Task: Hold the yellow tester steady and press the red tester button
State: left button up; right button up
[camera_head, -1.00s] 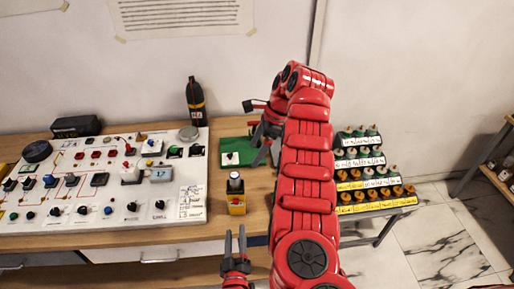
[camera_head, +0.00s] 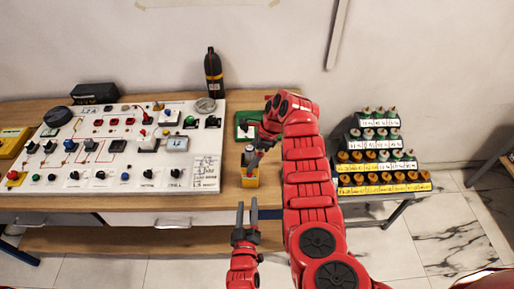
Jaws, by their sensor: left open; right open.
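The yellow tester (camera_head: 250,179) stands upright on the wooden bench near its front edge, just right of the white panel. It has a dark and pale upper part. My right gripper (camera_head: 254,160) is open and close over the top of the tester, covering part of it; I cannot tell whether they touch.
The white control panel (camera_head: 100,188) with several knobs is left of the tester. A green block (camera_head: 241,118) lies behind it, and a black bottle (camera_head: 213,74) stands near the wall. A yellow box (camera_head: 10,142) sits far left.

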jog(key=shift+a+f, duration=0.1)
jog(key=shift+f, duration=0.15)
jog(key=c, duration=1.6)
pick_arm(q)
grip_shut()
dwell(0.7)
